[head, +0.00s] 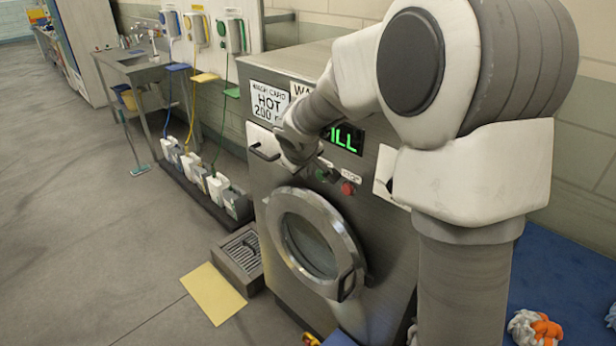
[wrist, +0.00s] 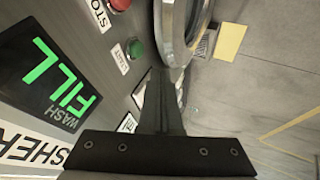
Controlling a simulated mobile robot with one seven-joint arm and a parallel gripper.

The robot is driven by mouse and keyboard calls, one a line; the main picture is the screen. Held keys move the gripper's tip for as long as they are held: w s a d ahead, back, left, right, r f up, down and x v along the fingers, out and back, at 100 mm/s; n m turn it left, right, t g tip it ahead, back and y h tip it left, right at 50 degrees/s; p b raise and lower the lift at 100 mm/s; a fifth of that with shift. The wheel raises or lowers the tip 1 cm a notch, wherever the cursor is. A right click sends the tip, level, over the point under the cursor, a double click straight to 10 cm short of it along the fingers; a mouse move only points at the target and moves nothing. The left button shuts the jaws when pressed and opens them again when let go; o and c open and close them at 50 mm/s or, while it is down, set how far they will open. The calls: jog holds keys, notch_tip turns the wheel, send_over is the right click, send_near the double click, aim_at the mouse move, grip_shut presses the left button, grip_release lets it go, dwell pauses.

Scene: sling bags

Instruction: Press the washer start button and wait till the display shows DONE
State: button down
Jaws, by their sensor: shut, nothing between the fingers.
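The washer (head: 385,255) is a large steel machine with a round door (head: 312,245), which is shut. Its display shows green letters: my arm covers part in the head view (head: 344,138), while the wrist view reads FILL over WASH (wrist: 55,85). The green start button (wrist: 136,49) sits beside its START label; it shows dimly in the head view (head: 322,175). The red stop button (head: 347,188) is to its right, also in the wrist view (wrist: 119,4). My gripper (wrist: 158,72) is shut and empty, its tips close beside the green button. Contact is not visible.
A row of bottles (head: 205,180) stands left of the washer, with dispensers (head: 200,30) and a sink (head: 140,62) behind. A floor drain box (head: 240,255) and yellow mat (head: 213,292) lie in front. A blue surface with cloths (head: 535,328) is right. Open floor lies left.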

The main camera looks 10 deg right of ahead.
jog(key=shift+v, duration=1.5)
jog(key=s+d+r+m, duration=0.2)
jog(key=s+r, duration=0.1)
jog(key=s, duration=0.4)
jog(key=s+d+r+m, duration=0.1)
jog(key=s+r, duration=0.3)
jog(key=s, duration=0.3)
jog(key=s+a+f+m+g+y, duration=0.1)
jog(key=s+m+y, duration=0.1)
jog(key=s, duration=1.5)
jog(key=shift+a+m, duration=0.3)
jog(key=shift+a, duration=0.05)
dwell(3.1)
